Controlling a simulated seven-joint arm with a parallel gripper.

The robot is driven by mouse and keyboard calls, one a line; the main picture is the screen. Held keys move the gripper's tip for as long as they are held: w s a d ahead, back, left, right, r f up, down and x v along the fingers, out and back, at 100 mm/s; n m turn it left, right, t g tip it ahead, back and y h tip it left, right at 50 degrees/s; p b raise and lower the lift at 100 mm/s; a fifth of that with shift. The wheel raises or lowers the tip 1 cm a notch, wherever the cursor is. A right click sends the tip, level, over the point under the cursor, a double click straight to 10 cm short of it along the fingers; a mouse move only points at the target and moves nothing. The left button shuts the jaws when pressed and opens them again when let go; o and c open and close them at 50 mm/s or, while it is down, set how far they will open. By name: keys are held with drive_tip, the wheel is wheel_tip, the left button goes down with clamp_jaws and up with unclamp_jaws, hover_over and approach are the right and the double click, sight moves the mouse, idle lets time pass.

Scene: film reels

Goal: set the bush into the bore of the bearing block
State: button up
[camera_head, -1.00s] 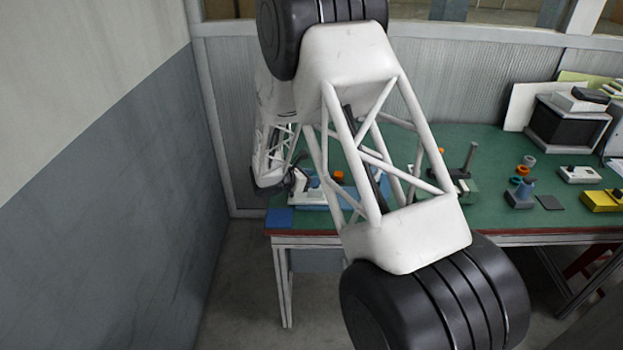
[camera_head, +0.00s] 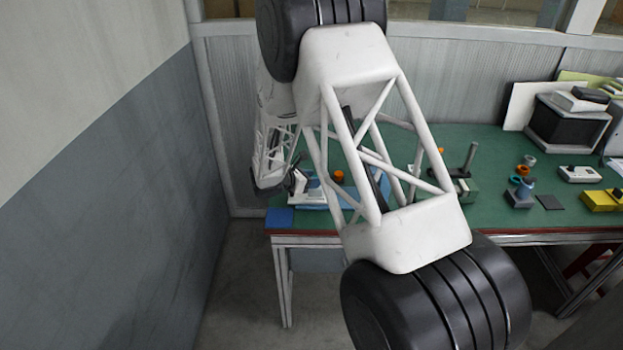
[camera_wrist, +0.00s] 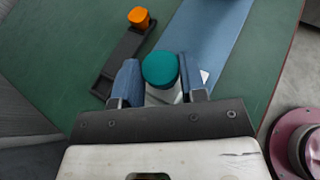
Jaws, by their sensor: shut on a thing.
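My gripper (camera_wrist: 162,84) is shut on a teal, round-topped piece, seen from above in the wrist view. I take this piece (camera_wrist: 160,69) to be the bush. It sits between the two blue-grey fingers, and its lower part is hidden. A pale surface shows just beneath it; I cannot tell whether this is the bearing block or whether the piece touches it. In the head view the gripper is small, at the left end of the green bench, and the held piece cannot be made out. No bore is visible.
An orange piece (camera_wrist: 139,16) stands on a dark strip (camera_wrist: 122,58) beyond the gripper. A blue strip (camera_wrist: 212,35) lies to its right. The green bench (camera_head: 480,215) carries a blue-grey block (camera_head: 519,198) and a yellow block (camera_head: 600,200) at right. A wall (camera_head: 130,150) stands left.

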drive_tip(key=shift+f, duration=0.3)
drive_tip(key=o, duration=0.6)
drive_tip(key=shift+a, duration=0.1)
drive_tip(key=shift+v, duration=5.45)
drive_tip(key=shift+r, duration=0.15)
